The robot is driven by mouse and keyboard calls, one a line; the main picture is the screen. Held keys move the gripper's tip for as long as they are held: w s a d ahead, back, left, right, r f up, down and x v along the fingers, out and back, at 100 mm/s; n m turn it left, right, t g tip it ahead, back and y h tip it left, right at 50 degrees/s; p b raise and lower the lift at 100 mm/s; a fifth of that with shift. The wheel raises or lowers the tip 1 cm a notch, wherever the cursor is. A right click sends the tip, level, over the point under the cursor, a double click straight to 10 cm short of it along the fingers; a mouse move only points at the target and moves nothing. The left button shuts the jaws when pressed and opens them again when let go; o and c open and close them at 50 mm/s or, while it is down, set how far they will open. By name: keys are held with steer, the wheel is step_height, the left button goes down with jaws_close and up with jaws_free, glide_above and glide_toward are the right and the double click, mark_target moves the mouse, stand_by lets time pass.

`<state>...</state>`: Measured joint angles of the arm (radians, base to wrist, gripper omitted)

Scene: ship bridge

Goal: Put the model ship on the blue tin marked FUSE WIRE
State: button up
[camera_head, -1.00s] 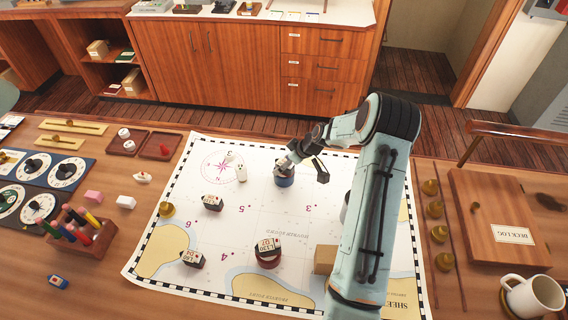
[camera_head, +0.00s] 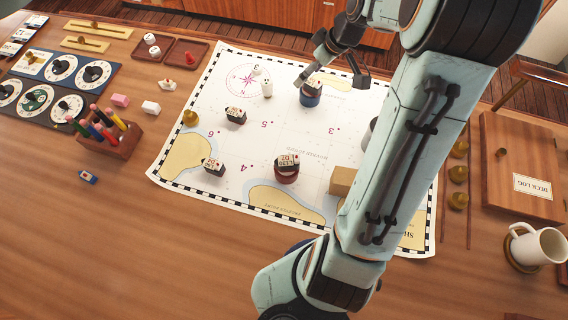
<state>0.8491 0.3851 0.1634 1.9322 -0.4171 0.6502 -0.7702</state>
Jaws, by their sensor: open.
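A blue tin (camera_head: 310,98) stands on the chart at its upper middle; its marking is not readable here. A small dark model ship with a white and reddish upper part (camera_head: 314,84) sits on top of the blue tin and looks upright. My gripper (camera_head: 332,80) is open, its fingers spread around and just above the tin's top, one finger to the left of the ship and one to the right. It appears empty; whether a finger touches the ship cannot be told.
A similar labelled piece sits on a red tin (camera_head: 287,174). Others stand on the chart at left (camera_head: 235,116) and lower left (camera_head: 213,167). A white figure (camera_head: 267,88), a brass weight (camera_head: 190,118) and a cardboard box (camera_head: 342,181) are nearby. My arm covers the chart's right side.

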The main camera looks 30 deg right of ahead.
steer(key=s+a+r+g, duration=0.1)
steer(key=s+a+r, duration=0.25)
steer(key=a, duration=0.25)
steer(key=s+a+r+g, duration=0.1)
steer(key=s+a+r, duration=0.1)
steer(key=s+a, duration=0.3)
steer(key=s+a+m+g+h, duration=0.1)
steer(key=s+a+m+g, duration=0.1)
steer(key=s+a, duration=0.6)
steer(key=s, duration=0.5)
steer(key=shift+s+r+m+h, duration=0.2)
steer(key=shift+s+m+h, duration=0.1)
steer(key=shift+m, duration=0.1)
